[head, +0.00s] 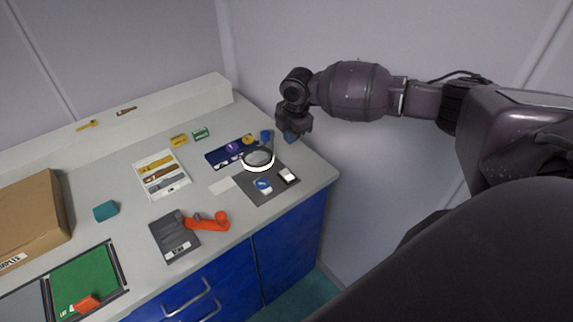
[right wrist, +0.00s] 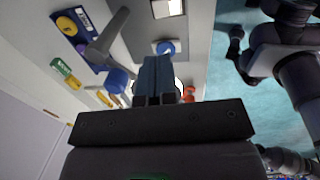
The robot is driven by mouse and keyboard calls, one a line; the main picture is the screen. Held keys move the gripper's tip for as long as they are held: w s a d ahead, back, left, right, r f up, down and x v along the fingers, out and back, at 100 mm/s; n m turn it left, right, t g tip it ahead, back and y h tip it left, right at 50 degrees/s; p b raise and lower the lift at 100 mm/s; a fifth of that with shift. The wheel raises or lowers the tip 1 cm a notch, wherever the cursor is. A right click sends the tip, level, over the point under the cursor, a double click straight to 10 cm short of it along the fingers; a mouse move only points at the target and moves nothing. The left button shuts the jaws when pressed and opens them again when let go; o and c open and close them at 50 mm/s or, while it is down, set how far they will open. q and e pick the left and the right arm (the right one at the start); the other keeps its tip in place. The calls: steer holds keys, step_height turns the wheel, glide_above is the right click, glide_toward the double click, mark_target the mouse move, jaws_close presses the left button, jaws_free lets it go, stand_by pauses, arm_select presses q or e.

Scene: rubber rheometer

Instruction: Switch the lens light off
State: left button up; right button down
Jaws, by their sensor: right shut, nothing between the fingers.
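The magnifier lens (head: 258,158) stands over a dark mat (head: 270,188) near the right end of the bench. Its ring shows bright white along the front rim, so the light looks on. A blue knob (head: 266,135) is at the back of its stand; in the right wrist view a blue knob (right wrist: 118,80) is beside the grey lamp arm (right wrist: 106,42). My right gripper (head: 291,139) is shut and empty, right of the knob and apart from it. Its closed blue fingertips (right wrist: 156,72) show in the right wrist view. My left gripper cannot be made out.
A blue tray (head: 216,157), a white tray (head: 184,184) of tools, a grey device (head: 172,246) with an orange handle (head: 215,221), a teal block (head: 105,211) and a cardboard box (head: 32,220) crowd the bench. The wall is close behind my right gripper.

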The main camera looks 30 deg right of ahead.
steer(key=shift+w+f, duration=0.1)
steer(key=shift+w, duration=0.05)
glide_above(286, 171)
steer(key=s, duration=0.1)
step_height(286, 171, down, 9)
steer(key=shift+f, duration=0.1)
step_height(286, 171, down, 2)
steer(key=shift+w+b, duration=0.15)
steer(key=shift+b, duration=0.65)
steer(key=shift+f+b, duration=0.3)
steer(key=shift+b, duration=0.05)
steer(key=shift+f+b, duration=0.55)
steer(key=shift+b, duration=0.1)
steer(key=shift+w+f+b, duration=0.15)
steer(key=shift+f+b, duration=0.25)
steer(key=shift+b, duration=0.05)
arm_select(q)
steer(key=shift+w+d+f+t, duration=0.2)
steer(key=shift+w+f+t, duration=0.1)
steer(key=shift+w+f, duration=0.75)
